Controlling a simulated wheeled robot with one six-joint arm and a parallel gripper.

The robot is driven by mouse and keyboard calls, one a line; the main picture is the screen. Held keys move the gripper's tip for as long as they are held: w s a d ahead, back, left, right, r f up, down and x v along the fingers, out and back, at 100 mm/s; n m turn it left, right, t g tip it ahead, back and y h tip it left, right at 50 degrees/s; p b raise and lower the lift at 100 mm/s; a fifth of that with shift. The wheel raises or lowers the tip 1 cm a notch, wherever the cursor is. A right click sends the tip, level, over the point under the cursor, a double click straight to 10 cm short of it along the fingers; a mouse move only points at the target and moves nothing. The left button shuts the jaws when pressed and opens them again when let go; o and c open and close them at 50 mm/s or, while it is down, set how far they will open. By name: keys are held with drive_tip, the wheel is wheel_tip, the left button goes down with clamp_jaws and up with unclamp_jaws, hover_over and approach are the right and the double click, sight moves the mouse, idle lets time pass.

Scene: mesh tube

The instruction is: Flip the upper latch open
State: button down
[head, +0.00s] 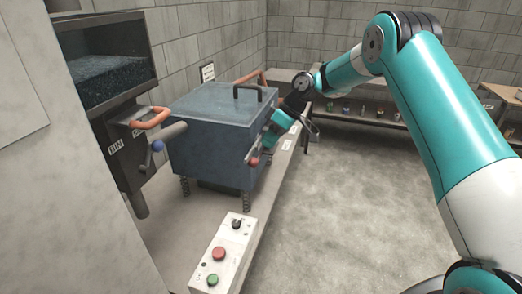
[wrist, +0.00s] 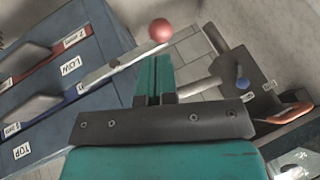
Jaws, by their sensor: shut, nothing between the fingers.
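The blue sieve box (head: 210,130) stands on springs on the bench. A pale bar with a red ball (head: 254,161) sticks out at its right side. In the wrist view the bar (wrist: 110,70) runs along the box face to the red ball (wrist: 160,32). Labels TOP (wrist: 22,152) and LOW (wrist: 70,67) and two grey latch-like parts (wrist: 33,108) show on that face. I cannot tell for sure which is the upper latch. My gripper (head: 262,146) is beside the right face, near the red ball. Its teal fingers (wrist: 154,62) are shut and empty; contact is unclear.
A control box (head: 225,250) with red and green buttons stands on the bench in front. The floor (head: 340,200) right of the bench is clear.

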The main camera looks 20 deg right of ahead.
drive_tip(key=p+x, duration=0.1)
drive_tip(key=x, duration=0.3)
drive_tip(key=shift+a+f+p, duration=0.2)
drive_tip(key=shift+f+p, duration=0.1)
drive_tip(key=shift+p, duration=0.05)
